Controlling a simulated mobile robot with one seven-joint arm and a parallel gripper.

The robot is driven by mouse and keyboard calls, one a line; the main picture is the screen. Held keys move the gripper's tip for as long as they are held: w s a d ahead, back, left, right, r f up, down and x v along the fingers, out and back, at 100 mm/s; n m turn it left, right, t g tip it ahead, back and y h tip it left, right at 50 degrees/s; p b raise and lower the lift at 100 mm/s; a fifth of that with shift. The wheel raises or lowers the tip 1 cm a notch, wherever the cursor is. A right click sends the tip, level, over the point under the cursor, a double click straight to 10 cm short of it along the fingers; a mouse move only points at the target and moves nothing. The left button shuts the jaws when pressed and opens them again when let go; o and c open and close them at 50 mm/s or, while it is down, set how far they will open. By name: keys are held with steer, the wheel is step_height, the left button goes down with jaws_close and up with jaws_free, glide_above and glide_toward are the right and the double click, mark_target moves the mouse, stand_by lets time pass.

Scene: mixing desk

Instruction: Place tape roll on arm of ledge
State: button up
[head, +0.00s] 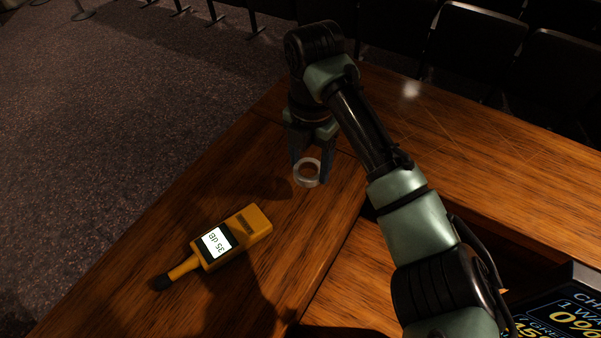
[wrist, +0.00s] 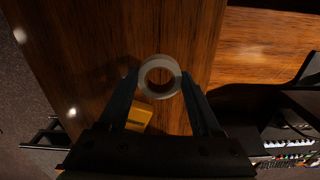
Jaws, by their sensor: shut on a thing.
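The tape roll (head: 307,183) is a pale grey-white ring. My gripper (head: 311,168) is shut on it, with one finger on each side, over the wooden ledge (head: 310,225). In the wrist view the tape roll (wrist: 146,76) sits between the fingertips (wrist: 160,80), its round opening facing the camera and wood showing through it. I cannot tell whether the roll touches the wood or hangs just above it.
A yellow sound meter (head: 228,241) with a lit display lies on the ledge at lower left. A screen (head: 565,312) stands at lower right beside a dark recess. The wood behind my arm is clear. Carpet lies beyond the ledge's left edge, and dark seats stand at the back.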

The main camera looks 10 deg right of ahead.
mark_target(308, 192)
steer(key=shift+f+p, duration=0.4)
steer(key=shift+f, duration=2.65)
steer(key=shift+f, duration=0.15)
steer(key=o, duration=1.3)
step_height(308, 192, up, 12)
steer(key=shift+r+b, duration=0.25)
steer(key=shift+b, duration=0.2)
